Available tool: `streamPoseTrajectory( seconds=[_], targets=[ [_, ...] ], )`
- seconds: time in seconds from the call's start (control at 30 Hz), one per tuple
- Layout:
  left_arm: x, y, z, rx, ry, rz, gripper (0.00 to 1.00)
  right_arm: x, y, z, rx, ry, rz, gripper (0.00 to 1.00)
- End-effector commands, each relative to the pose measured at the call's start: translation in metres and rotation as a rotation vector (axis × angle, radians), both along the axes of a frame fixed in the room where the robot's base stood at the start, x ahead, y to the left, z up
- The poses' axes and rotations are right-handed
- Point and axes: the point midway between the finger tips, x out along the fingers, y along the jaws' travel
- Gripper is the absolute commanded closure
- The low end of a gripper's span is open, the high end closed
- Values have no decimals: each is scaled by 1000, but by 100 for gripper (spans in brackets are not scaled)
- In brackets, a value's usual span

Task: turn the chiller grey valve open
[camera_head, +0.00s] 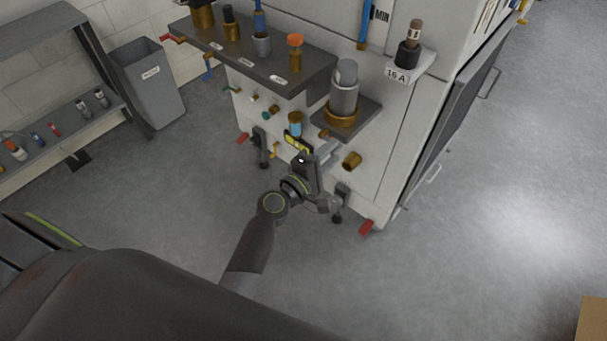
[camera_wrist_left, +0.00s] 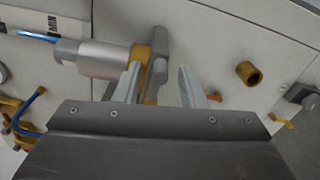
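A grey cylinder (camera_head: 344,90) stands upright on a brass base (camera_head: 341,117) on a small dark shelf (camera_head: 368,108) at the front of the white machine. It lies sideways in the left wrist view (camera_wrist_left: 98,59). No part is labelled as the chiller grey valve, so I cannot tell which part it is. My left gripper (camera_head: 322,153) is just below that shelf, close to the machine front. In the left wrist view its two fingers (camera_wrist_left: 163,78) are apart, with the shelf plate (camera_wrist_left: 160,40) appearing between them. Contact cannot be told. My right gripper is not in view.
A brass pipe stub (camera_head: 352,160) sticks out right of my gripper. A larger dark shelf (camera_head: 255,70) with several fittings overhangs on the left. A red foot (camera_head: 367,227) is at the machine's lower corner. A grey bin (camera_head: 150,85) stands back left.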

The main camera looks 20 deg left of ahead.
Motion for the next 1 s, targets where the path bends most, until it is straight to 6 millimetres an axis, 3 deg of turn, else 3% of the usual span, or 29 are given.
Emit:
streamPoseTrajectory(
  seconds=[0.17,0.6,0.8,1.0],
  targets=[
    [-32,12,-3,0,3,3,63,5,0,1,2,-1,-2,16],
    [-121,44,-3,1,3,1,63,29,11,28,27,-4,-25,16],
    [-144,53,-2,1,1,2,63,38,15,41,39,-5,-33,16],
    [-153,56,0,0,-1,1,63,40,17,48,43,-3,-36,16]
  ],
)
